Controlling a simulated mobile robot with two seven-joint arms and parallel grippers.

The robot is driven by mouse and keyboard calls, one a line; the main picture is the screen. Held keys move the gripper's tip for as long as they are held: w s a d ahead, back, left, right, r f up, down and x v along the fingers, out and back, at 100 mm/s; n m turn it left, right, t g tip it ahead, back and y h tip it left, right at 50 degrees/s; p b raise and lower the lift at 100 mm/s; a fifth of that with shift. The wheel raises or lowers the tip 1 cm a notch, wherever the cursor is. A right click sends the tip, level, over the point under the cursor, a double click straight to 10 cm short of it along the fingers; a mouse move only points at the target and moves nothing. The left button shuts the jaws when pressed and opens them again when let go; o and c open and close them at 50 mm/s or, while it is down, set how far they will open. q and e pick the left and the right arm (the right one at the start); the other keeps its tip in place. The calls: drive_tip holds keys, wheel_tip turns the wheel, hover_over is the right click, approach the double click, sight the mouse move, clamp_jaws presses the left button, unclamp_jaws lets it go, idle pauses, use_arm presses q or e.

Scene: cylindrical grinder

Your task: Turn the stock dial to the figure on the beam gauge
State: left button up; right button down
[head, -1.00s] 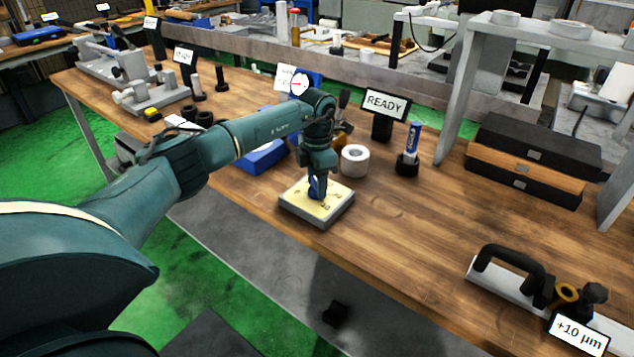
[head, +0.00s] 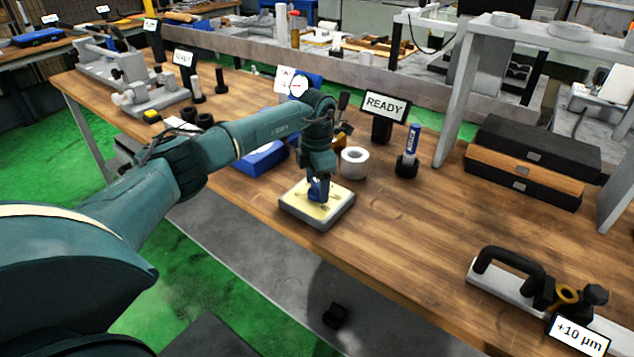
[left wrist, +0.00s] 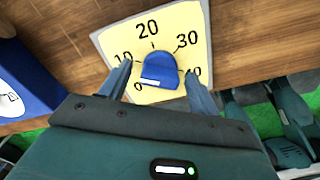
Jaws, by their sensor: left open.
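The stock dial is a square plate with a pale yellow face (head: 334,200) on the bench's near edge. In the left wrist view its face (left wrist: 190,20) carries the figures 0, 10, 20, 30 and a partly hidden one at right. Its blue knob (left wrist: 158,68) has a white mark on the lower-left side; I cannot tell the exact setting. My left gripper (head: 318,188) is over the dial, pointing down. Its fingers (left wrist: 157,76) are open, one on each side of the knob. The beam gauge (head: 516,282) at lower right has a label reading +10 µm (head: 578,336). My right gripper is out of view.
A white roll (head: 354,163), a blue-topped bottle (head: 408,155) and a READY sign (head: 384,106) stand behind the dial. A blue box (head: 262,157) lies left of it. Dark cases (head: 525,165) sit at right. The bench between dial and beam gauge is clear.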

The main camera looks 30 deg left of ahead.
sight(317, 182)
use_arm(q)
wheel_tip(317, 182, up, 13)
drive_tip(key=shift+b, duration=0.45)
idle(0.3)
